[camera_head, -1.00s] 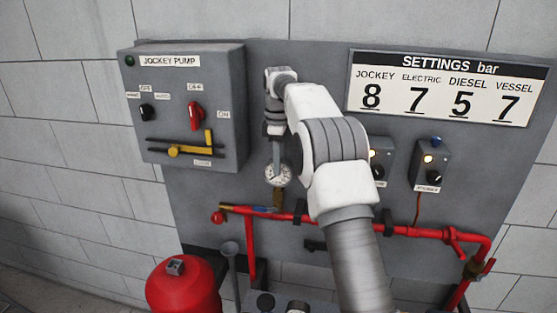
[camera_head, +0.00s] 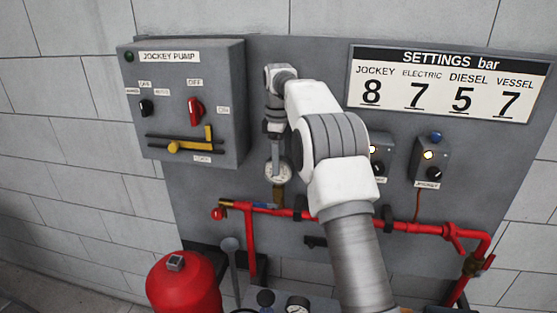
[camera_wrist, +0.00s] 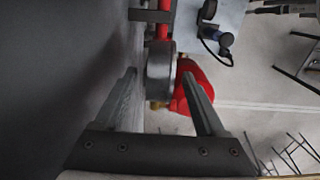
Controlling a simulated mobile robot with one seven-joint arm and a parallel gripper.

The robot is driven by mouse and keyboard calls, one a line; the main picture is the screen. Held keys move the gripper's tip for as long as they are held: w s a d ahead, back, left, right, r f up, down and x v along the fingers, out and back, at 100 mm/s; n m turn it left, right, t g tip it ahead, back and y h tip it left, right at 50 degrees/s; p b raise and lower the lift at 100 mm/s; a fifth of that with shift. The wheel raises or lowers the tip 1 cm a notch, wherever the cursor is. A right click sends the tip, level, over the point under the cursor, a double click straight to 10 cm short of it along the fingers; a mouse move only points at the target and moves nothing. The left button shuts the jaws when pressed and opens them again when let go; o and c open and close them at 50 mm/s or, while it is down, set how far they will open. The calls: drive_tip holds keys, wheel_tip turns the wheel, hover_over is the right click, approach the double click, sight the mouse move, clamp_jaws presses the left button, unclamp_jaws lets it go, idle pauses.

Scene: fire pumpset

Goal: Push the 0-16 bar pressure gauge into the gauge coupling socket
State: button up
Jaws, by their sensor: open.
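The round pressure gauge (camera_head: 278,172), with a white dial, stands upright in front of the panel, just above the brownish coupling socket (camera_head: 278,194) on the red pipe. I cannot tell how deep its stem sits in the socket. My gripper (camera_head: 277,152) points down from above at the gauge. In the wrist view, my gripper (camera_wrist: 160,73) has its fingers apart, and the gauge (camera_wrist: 159,62) shows edge-on between the fingertips. A gap shows to each finger, so it is not clamped. The socket is mostly hidden behind the gauge there.
The red pipe (camera_head: 345,222) runs across below the gauge. The jockey pump box (camera_head: 193,100) is to the left, and small switch boxes (camera_head: 430,162) are to the right. A red vessel (camera_head: 183,285) stands below left. The grey panel is close beside the left finger.

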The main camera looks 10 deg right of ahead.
wheel_tip(320, 180, up, 7)
drive_tip(key=shift+r+p, duration=0.1)
drive_tip(key=shift+p, duration=0.7)
drive_tip(key=shift+s+r, duration=0.1)
drive_tip(key=shift+r, duration=0.25)
drive_tip(key=s+r+m+t+b, duration=0.2)
drive_tip(key=s+r+m, duration=0.15)
drive_tip(key=s, duration=0.65)
drive_tip(key=s+r+m+t+b, duration=0.1)
drive_tip(key=s+r+m+b, duration=0.2)
drive_tip(key=s, duration=0.7)
drive_tip(key=s+f+m+t+b, duration=0.1)
drive_tip(key=s+f+m, duration=0.2)
drive_tip(key=s+f, duration=0.4)
drive_tip(key=s+f+m+t+b, duration=0.1)
drive_tip(key=s+f+m, duration=0.3)
drive_tip(key=s, duration=0.9)
wheel_tip(320, 180, down, 3)
drive_tip(key=shift+f+t, duration=0.2)
drive_tip(key=shift+t, duration=0.1)
drive_tip(key=shift+s, duration=0.1)
